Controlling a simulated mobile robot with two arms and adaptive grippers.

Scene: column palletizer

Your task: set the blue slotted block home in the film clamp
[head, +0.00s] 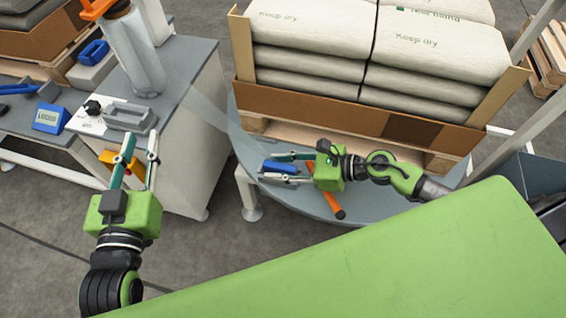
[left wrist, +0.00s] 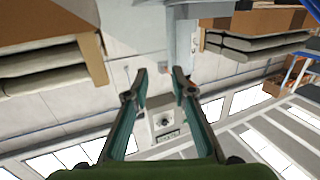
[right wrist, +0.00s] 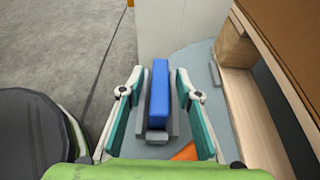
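A long blue block (head: 279,167) lies on the grey round platform at centre; its slot cannot be made out. In the right wrist view the blue block (right wrist: 160,90) sits between the raised sides of a grey holder (right wrist: 148,136), which may be the film clamp; I cannot tell how fully it is seated. My right gripper (head: 275,167) is open, with a finger on each side of the block and visible gaps in the right wrist view (right wrist: 159,78). My left gripper (head: 139,160) is open and empty in front of the grey-white cabinet; its fingers also show apart in the left wrist view (left wrist: 159,78).
An orange bar (head: 326,198) lies near the holder. A pallet of stacked sacks (head: 410,45) stands behind. A grey fixture (head: 130,117) is on the cabinet (head: 190,100).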

